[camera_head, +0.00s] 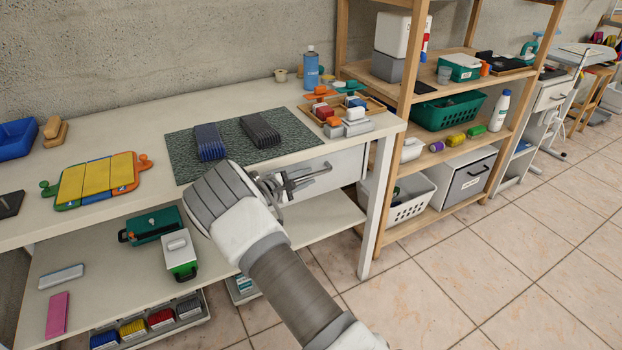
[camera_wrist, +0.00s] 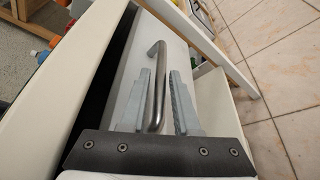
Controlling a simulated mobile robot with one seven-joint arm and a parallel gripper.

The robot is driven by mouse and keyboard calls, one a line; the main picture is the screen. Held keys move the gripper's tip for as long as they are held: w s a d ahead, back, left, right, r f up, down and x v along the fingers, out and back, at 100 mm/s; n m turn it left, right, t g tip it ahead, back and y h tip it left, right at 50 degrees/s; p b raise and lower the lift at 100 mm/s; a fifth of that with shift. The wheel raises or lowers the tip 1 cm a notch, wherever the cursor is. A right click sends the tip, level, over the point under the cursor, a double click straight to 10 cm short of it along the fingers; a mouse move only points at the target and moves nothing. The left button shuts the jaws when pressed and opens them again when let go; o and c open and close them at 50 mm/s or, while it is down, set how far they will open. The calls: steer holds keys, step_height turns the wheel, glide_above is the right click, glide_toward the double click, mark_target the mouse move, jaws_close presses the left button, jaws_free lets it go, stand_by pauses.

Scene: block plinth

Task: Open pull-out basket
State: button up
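A pull-out unit with a pale grey front (camera_head: 341,172) sits under the bench top; I take it as the pull-out basket. Its bar handle (camera_wrist: 157,75) is metal and shows in the wrist view. My gripper (camera_wrist: 163,72) is open, with one finger on each side of the handle. The fingers appear apart from the bar; contact cannot be told. In the head view my gripper (camera_head: 287,187) is in front of the unit, and my wrist hides part of it. A dark gap (camera_wrist: 105,75) runs between the front and the bench edge; the inside is not visible.
The bench top (camera_head: 290,90) carries a green mat (camera_head: 185,150) with dark blocks, and a tray of colored items. A bench leg (camera_head: 377,205) stands right of the unit. A lower shelf (camera_head: 90,270) holds boxes. Tiled floor (camera_head: 480,260) in front is clear.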

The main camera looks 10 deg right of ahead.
steer(key=shift+x, duration=1.25)
jaws_close()
stand_by(0.5)
